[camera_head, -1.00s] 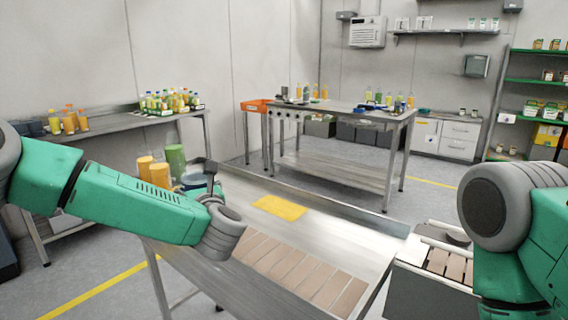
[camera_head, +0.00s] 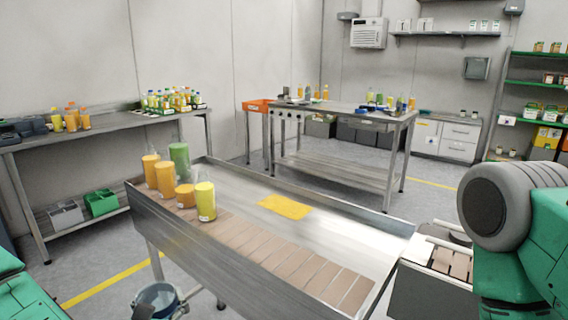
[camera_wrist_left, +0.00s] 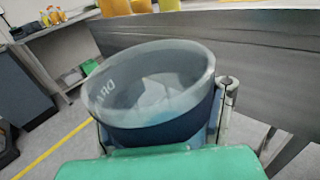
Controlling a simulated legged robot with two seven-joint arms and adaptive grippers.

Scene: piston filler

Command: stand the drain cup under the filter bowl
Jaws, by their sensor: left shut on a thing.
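The drain cup (camera_head: 158,298) is a blue-grey, open-topped cup low in the head view, in front of the metal work table's near side. In the left wrist view the cup (camera_wrist_left: 150,92) fills the middle, with part of its lettering showing inside the clear rim; it looks empty. My left gripper (camera_head: 144,312) is shut on the cup, with a finger at its right side in the wrist view. The cup hangs beside the table, below its top. I cannot make out the filter bowl in either view. My right gripper is out of view.
The work table (camera_head: 350,235) has a raised metal near wall close to the cup. Yellow, orange and green containers (camera_head: 178,180) stand at its left end. A yellow mat (camera_head: 284,206) lies on it. A side bench (camera_head: 110,130) with bottles stands at the left. Floor left of the table is clear.

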